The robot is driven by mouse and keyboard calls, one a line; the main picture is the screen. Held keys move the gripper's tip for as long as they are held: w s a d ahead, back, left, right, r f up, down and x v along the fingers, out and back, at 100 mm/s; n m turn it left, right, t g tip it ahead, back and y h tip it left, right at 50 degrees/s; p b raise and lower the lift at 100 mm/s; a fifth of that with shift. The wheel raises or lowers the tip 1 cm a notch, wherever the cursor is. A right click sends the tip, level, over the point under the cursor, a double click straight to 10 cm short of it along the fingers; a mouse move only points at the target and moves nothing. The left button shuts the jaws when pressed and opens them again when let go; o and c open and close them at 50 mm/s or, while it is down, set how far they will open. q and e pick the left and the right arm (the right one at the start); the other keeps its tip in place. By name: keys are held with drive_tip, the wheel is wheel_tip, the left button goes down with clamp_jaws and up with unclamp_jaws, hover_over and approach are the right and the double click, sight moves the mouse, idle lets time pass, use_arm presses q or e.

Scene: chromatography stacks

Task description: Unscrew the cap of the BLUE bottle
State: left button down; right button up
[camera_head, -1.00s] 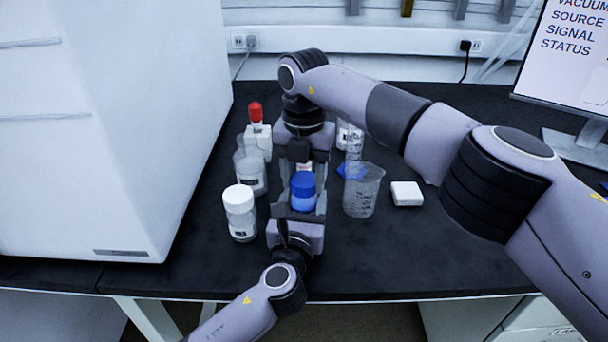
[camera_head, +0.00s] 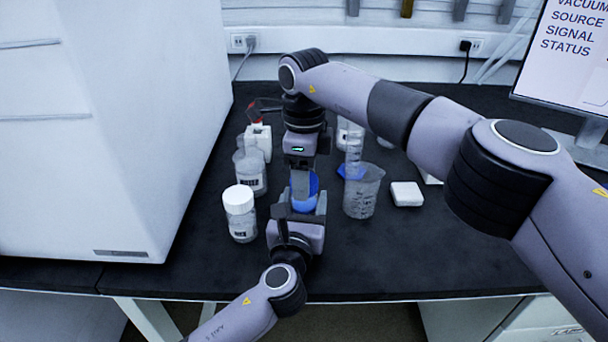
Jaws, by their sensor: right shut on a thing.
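The blue bottle (camera_head: 303,203) stands upright between my two grippers, near the front of the black bench. Its blue cap (camera_head: 313,184) is partly covered by a finger of my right gripper. My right gripper (camera_head: 304,188) reaches down from above and is shut on the cap. My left gripper (camera_head: 302,204) comes in from the front edge, low down. Its fingers stand on both sides of the bottle body and look closed on it. The lower part of the bottle is hidden behind the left gripper.
A beaker (camera_head: 361,195) and a white block (camera_head: 406,194) are on the right. A large white cabinet (camera_head: 100,130) bounds the left side.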

drive_tip(key=n, duration=1.5)
drive_tip(key=shift+n, duration=0.3)
drive_tip(key=shift+r, duration=0.15)
drive_tip(key=shift+r, duration=1)
